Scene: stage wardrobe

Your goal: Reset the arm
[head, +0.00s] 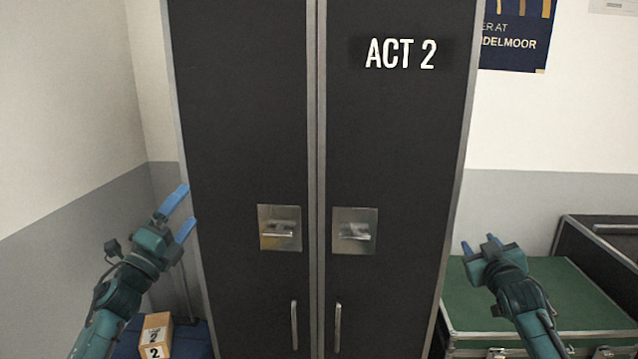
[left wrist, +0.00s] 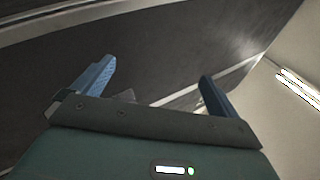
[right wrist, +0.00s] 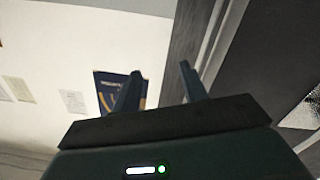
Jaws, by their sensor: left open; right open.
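My left gripper (head: 179,213) is open and empty in front of the left edge of a tall black wardrobe case. Its two blue fingers also show spread apart in the left wrist view (left wrist: 155,85), with the dark case surface beyond them. My right gripper (head: 480,246) is open and empty to the right of the case, in front of a green-topped case. In the right wrist view its fingers (right wrist: 160,85) stand apart with nothing between them. The tall case (head: 245,110) has two closed doors, the right one marked "ACT 2".
The doors carry two recessed latches (head: 279,228) (head: 355,230) and two vertical handles (head: 294,325) (head: 338,327). A small labelled box (head: 155,336) sits on a blue surface at lower left. A green-topped case (head: 530,290) stands at right, beside a black case (head: 610,240). A poster (head: 515,40) hangs behind.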

